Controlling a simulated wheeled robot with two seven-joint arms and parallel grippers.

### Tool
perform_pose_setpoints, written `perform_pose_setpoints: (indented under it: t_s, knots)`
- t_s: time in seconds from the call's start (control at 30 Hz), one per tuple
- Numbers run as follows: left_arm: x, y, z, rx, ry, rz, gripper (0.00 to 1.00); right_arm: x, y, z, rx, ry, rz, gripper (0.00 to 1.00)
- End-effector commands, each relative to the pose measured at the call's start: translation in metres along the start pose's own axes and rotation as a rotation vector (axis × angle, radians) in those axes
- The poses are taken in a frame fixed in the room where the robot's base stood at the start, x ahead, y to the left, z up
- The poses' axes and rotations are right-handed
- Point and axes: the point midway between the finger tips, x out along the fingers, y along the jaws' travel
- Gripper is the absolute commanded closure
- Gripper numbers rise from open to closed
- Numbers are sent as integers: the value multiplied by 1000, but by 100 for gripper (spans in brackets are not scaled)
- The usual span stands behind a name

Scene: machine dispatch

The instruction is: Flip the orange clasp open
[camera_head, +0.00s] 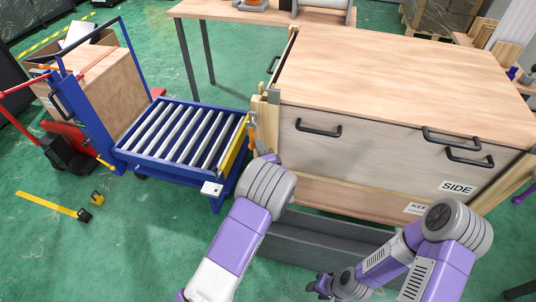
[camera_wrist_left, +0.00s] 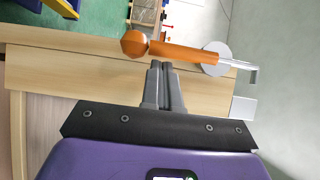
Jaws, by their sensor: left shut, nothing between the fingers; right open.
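The orange clasp (camera_head: 252,134) is at the near left corner of the large wooden crate (camera_head: 400,75). In the left wrist view its orange handle (camera_wrist_left: 185,53) lies roughly sideways, with a ball end at left and a round grey plate and metal loop (camera_wrist_left: 238,64) at right. My left gripper (camera_wrist_left: 161,66) is shut and empty, its fingertips right by the handle near the ball end; I cannot tell whether they touch. In the head view the left wrist largely hides its fingers. My right gripper (camera_head: 322,287) is low at the bottom, open, away from the clasp.
A blue roller cart (camera_head: 185,134) stands left of the crate. A grey bin (camera_head: 325,236) lies below the crate's front, near my arms. Black handles (camera_head: 318,130) stick out of the crate's front. A wooden table (camera_head: 235,13) stands behind.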

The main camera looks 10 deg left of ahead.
Motion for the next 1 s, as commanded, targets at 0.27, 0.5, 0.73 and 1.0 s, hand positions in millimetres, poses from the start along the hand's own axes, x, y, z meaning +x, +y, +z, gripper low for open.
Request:
perform_pose_setpoints:
  t_s: [0.27,0.5,0.73,1.0]
  knots:
    - [3,0,4,0,-1,1,100,1,0,0,0,0,0,57]
    - [3,0,4,4,0,-2,100,1,0,0,0,0,0,57]
    - [3,2,7,44,1,-28,100,2,1,0,0,0,0,57]
    - [3,3,11,76,0,-50,100,3,1,0,0,0,0,57]
